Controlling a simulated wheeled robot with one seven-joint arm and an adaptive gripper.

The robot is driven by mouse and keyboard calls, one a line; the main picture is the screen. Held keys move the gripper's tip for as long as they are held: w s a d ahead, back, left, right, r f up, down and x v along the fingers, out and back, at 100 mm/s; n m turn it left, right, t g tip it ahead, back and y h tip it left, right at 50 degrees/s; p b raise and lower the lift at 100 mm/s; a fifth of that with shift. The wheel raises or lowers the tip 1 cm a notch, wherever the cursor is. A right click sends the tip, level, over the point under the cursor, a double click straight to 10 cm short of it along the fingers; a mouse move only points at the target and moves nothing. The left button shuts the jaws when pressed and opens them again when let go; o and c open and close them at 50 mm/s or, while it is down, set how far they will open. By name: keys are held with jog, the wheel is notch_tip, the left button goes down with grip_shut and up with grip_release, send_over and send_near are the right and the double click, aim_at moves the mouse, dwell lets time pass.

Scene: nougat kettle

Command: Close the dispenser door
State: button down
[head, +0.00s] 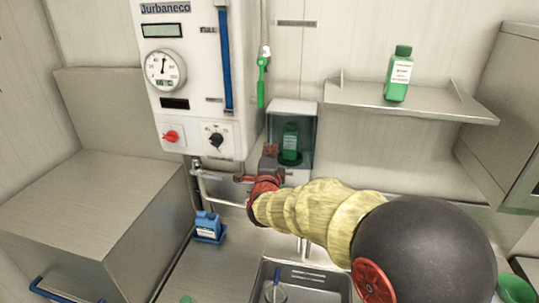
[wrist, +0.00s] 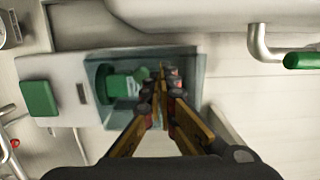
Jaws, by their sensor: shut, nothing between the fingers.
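The dispenser (head: 291,107) is a small white-topped wall box with a tinted, see-through front, right of the control box in the head view. A green bottle (head: 290,141) stands inside it. In the wrist view the dispenser appears turned sideways, with the green bottle (wrist: 122,84) behind or beside the tinted door panel (wrist: 190,62). I cannot tell how far the door stands open. My gripper (head: 269,153) is shut and empty, at the dispenser's lower left front in the head view. In the wrist view its fingertips (wrist: 166,82) overlap the tinted panel; contact is unclear.
A control box (head: 190,90) with gauge and knobs hangs left of the dispenser, a green-handled valve (head: 262,75) beside it. A shelf (head: 420,106) with a green bottle (head: 399,75) is at right.

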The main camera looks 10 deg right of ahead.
aim_at(269, 138)
jog(key=shift+p+x, duration=0.7)
jog(key=shift+x, duration=1.75)
jog(key=w+b, duration=0.1)
jog(key=b, duration=0.2)
jog(key=shift+w+a+f, duration=0.25)
jog(key=shift+w, duration=0.15)
jog(key=shift+w+a+r+b, duration=0.15)
jog(key=shift+w+r+b, duration=0.15)
jog(key=shift+w+b, duration=0.5)
jog(key=shift+s, duration=0.1)
